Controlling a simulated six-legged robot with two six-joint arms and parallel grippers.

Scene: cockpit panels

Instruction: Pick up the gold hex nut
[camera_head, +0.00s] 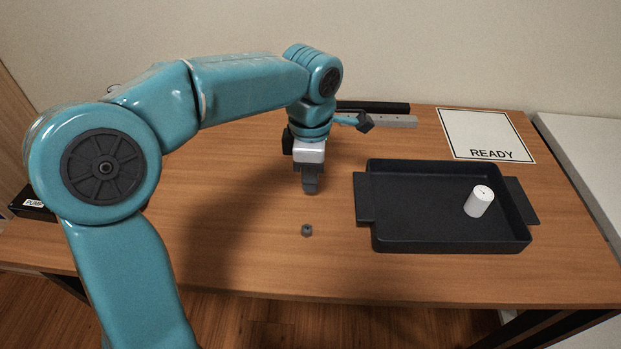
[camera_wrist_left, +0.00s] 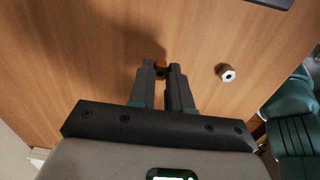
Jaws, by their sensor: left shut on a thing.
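My left gripper (camera_head: 311,188) points down over the middle of the wooden table, left of the black tray. In the left wrist view its two fingers (camera_wrist_left: 161,68) are closed on the gold hex nut (camera_wrist_left: 161,64), which shows as a small orange-gold piece between the fingertips. The head view does not show the gold nut; the fingers hide it. I cannot tell whether it touches the table. A grey hex nut (camera_head: 307,230) lies apart on the table, in front of the gripper; it also shows in the left wrist view (camera_wrist_left: 227,73). My right gripper is not in view.
A black tray (camera_head: 366,205) with a white cylinder (camera_head: 479,201) in it stands on the right. A white READY sheet (camera_head: 487,133) lies behind it. A grey bar and a blue-handled tool (camera_head: 364,123) lie at the back. The table's front left is clear.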

